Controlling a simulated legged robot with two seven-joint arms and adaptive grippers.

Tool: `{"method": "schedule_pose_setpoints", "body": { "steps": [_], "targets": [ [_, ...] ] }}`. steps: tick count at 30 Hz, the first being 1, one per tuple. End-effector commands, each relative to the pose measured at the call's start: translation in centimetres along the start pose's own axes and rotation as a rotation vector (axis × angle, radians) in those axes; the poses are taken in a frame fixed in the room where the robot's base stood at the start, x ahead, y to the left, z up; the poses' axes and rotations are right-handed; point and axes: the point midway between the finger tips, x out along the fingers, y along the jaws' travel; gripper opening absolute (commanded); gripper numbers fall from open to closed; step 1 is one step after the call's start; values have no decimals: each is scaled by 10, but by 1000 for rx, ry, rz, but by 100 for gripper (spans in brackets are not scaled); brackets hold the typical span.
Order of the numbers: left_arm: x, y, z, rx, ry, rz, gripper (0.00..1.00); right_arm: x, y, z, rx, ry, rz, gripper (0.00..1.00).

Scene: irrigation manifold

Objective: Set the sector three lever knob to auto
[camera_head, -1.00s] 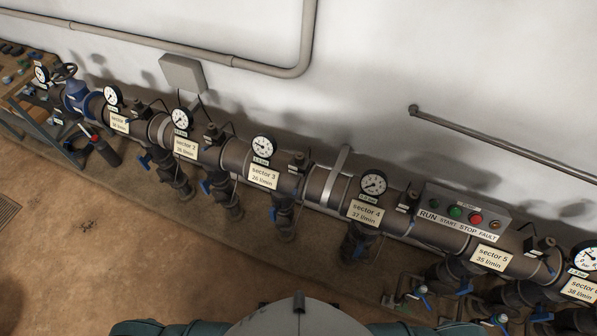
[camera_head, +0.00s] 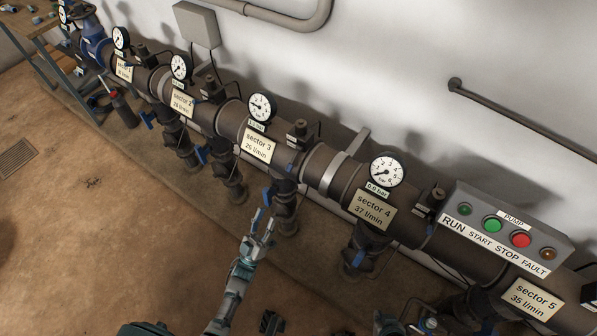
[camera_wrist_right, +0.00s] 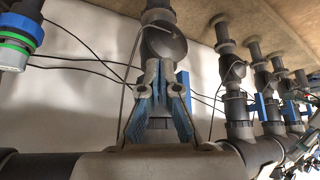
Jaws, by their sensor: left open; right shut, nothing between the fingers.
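The sector 3 label (camera_head: 258,145) sits on the brown main pipe, with a round gauge (camera_head: 260,107) above it. To its right stands a small dark valve head (camera_head: 299,131); its knob is too small to read. A blue lever (camera_head: 267,196) is on the drop pipe below sector 3. My left gripper (camera_head: 263,215) is open and empty, just below and left of that lever; I cannot tell whether they touch. My right gripper (camera_wrist_right: 162,75) is shut and empty in the right wrist view, its blue-padded fingers in front of a dark pipe fitting (camera_wrist_right: 163,42).
The sector 4 label (camera_head: 373,208) and pump button box (camera_head: 507,230) are to the right.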

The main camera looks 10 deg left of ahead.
Motion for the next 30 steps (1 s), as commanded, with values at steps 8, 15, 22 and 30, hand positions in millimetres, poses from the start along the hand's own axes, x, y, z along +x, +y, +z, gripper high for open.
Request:
{"method": "schedule_pose_setpoints", "body": {
  "steps": [8,15,22,30],
  "targets": [
    [47,8,-3,6,12,10,42,-8,8,14,3,-70,0,0],
    [105,8,-3,6,10,9,42,-16,10,32,6,-164,6,0],
    [151,5,-3,4,10,6,42,-22,9,43,7,-223,11,0],
    [175,7,-1,5,4,7,42,-24,12,48,8,-248,10,0]
  ]
}}
